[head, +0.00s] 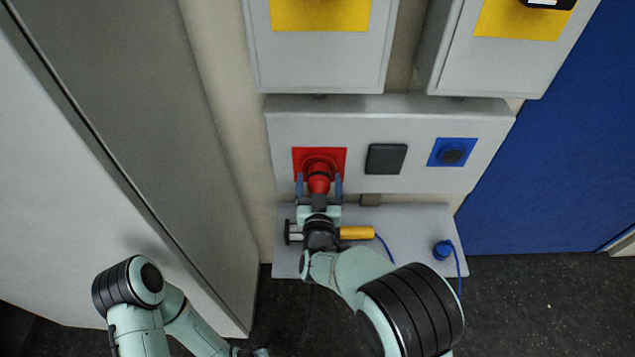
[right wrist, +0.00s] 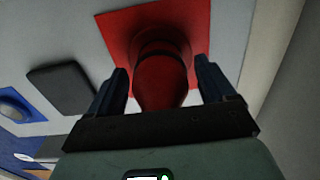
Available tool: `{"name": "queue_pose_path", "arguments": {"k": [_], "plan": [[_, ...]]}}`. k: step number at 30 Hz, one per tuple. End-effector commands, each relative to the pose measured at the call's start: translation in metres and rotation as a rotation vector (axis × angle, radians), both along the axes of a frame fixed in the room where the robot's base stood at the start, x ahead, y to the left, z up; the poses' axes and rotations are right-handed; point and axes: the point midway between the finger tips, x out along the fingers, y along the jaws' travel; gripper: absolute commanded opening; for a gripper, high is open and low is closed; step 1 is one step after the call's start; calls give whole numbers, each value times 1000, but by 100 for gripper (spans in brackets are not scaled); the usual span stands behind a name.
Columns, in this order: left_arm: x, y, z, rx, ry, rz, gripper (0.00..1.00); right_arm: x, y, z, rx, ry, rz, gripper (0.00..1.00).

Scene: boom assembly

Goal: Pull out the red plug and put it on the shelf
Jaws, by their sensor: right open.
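The red plug (head: 319,180) sits in the red socket plate (head: 336,155) on the grey wall panel. My right gripper (head: 319,183) is open with one finger on each side of the plug. In the right wrist view the plug (right wrist: 162,82) lies between the two fingers (right wrist: 168,88), with a gap showing at each side. The grey shelf (head: 415,222) is below the panel. My left arm shows at the lower left; its fingers are not visible.
A yellow cylinder (head: 356,233) and a blue plug (head: 442,250) with a blue cord lie on the shelf. A black square (head: 386,158) and a blue socket (head: 452,153) are on the panel. Grey boxes hang above. A grey cabinet (head: 150,120) stands at left.

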Motion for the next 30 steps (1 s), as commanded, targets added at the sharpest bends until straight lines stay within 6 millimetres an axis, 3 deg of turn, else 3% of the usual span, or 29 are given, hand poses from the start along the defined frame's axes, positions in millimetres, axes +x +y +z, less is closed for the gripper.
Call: {"name": "queue_pose_path", "arguments": {"k": [7,30], "plan": [[4,2,-3,5,-10,4,43,13,0,0,1,0,1,83],[4,2,-2,4,-10,4,43,16,-2,2,-1,-6,-3,83]]}}
